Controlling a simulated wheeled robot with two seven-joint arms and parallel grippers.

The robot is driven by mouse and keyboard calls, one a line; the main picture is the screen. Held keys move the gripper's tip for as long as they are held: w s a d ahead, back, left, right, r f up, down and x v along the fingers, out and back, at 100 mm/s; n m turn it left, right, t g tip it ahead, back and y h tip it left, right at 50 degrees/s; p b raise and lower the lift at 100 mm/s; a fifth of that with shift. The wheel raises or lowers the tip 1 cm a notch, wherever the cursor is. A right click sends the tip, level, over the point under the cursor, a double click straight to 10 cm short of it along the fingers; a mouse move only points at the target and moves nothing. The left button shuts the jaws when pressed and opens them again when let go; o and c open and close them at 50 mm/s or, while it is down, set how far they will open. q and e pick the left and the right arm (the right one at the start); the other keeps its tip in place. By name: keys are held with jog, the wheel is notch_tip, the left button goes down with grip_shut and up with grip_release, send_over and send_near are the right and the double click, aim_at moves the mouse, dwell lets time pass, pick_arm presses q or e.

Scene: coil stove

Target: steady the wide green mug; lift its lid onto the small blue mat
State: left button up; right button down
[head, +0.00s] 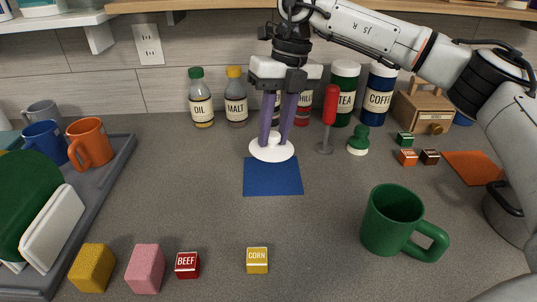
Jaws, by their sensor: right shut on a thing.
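The wide green mug (392,222) stands upright at the lower right, its handle to the right and its top uncovered. A round white lid (271,154) is at the back edge of the small blue mat (272,180) and overlaps it in the head view. I cannot tell whether the lid touches the mat or hangs just above it. My right gripper (273,142) points down and is shut on the lid from above. My left gripper is not in view, and nothing holds the mug.
Bottles and canisters (345,90) line the back wall, with a red-handled tool (330,110) and a green stopper-like piece (358,140) in front. A grey tray (100,190) with mugs and plates is at left. Small blocks (257,258) lie in front. The centre counter is clear.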

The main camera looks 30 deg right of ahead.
aim_at(276, 147)
jog(key=shift+s+f, duration=0.15)
jog(key=shift+f, duration=0.75)
notch_tip(276, 147, down, 5)
jog(key=shift+r, duration=0.2)
jog(key=c, duration=1.4)
grip_release()
jog(key=shift+r, duration=0.15)
jog(key=r, duration=0.4)
jog(key=d+r, duration=0.1)
jog(key=r, duration=0.2)
jog(key=d+r, duration=0.1)
jog(key=r, duration=0.3)
jog(key=shift+d+r, duration=0.1)
jog(key=shift+r, duration=0.2)
